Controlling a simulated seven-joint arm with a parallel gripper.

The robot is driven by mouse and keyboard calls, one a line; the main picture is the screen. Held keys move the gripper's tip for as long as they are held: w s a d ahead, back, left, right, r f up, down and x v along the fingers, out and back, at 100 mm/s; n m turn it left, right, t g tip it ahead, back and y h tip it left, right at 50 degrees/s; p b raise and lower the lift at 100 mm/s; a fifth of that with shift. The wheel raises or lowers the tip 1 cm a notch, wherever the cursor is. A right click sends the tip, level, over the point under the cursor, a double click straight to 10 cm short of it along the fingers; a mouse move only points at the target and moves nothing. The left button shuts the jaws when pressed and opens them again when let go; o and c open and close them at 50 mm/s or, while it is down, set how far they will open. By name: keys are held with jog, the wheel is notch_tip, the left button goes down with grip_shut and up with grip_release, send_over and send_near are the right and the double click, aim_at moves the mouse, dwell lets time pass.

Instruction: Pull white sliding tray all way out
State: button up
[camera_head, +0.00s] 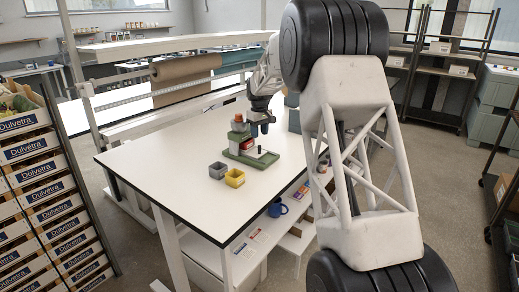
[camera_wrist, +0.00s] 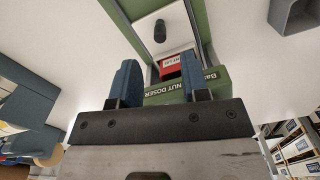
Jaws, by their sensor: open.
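The green nut doser (camera_head: 233,150) stands on the white table. Its white sliding tray (camera_head: 268,153) lies low in the green frame, with an upright black knob on it. In the wrist view the white tray (camera_wrist: 178,17) lies between green side rails, and its black knob (camera_wrist: 159,33) is ahead of my fingers. My gripper (camera_head: 261,128) is above the doser, pointing down. In the wrist view my gripper (camera_wrist: 158,72) has its two blue fingers apart, with nothing held between them. The doser's red block (camera_wrist: 171,66) and green body show between and behind the fingers.
A grey bin (camera_head: 218,170) and a yellow bin (camera_head: 235,178) stand left of and in front of the doser. The front left of the white table (camera_head: 165,165) is clear. A blue mug (camera_head: 277,207) is below the tabletop on the right side.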

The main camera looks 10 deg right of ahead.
aim_at(260, 154)
jog(key=shift+f, duration=3.9)
jog(key=shift+c, duration=0.4)
grip_shut()
